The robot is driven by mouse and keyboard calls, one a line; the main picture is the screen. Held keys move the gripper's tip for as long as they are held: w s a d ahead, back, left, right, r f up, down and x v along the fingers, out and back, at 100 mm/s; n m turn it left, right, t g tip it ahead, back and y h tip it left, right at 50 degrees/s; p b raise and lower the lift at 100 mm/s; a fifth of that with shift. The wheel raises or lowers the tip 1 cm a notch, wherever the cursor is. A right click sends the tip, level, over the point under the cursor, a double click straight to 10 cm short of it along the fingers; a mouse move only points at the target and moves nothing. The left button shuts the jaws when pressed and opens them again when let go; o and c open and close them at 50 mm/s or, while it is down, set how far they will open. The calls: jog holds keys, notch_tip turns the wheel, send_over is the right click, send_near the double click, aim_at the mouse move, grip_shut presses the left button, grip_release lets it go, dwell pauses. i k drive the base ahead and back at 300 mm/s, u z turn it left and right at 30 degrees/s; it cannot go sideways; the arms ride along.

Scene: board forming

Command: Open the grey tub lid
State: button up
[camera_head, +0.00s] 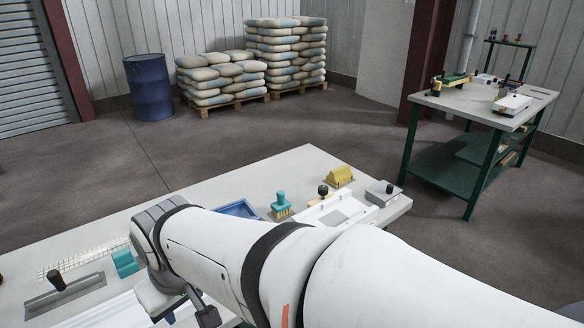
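A small grey box with a dark knob on top, which looks like the grey tub (382,194), stands at the right end of the near table. Its grey lid (379,188) appears to lie on it, closed. My white arm crosses the picture from the lower right to the left. My gripper (190,312) is at the bottom edge, left of centre, over the table's near side and well to the left of the tub. Only part of it shows past the wrist, so its fingers cannot be judged.
On the near table (300,165) are a yellow block (339,175), a teal brush (281,206), a blue tray (238,209), a white fixture (338,213), a teal block (125,263) and a grey trowel (62,292). A second bench (480,100) stands at the back right.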

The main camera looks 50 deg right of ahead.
aim_at(382, 191)
jog(key=z, duration=2.2)
jog(key=i, duration=0.2)
jog(key=z, duration=0.2)
jog(key=k, duration=0.65)
jog(key=z, duration=0.45)
jog(key=i, duration=1.05)
jog(key=u, duration=0.15)
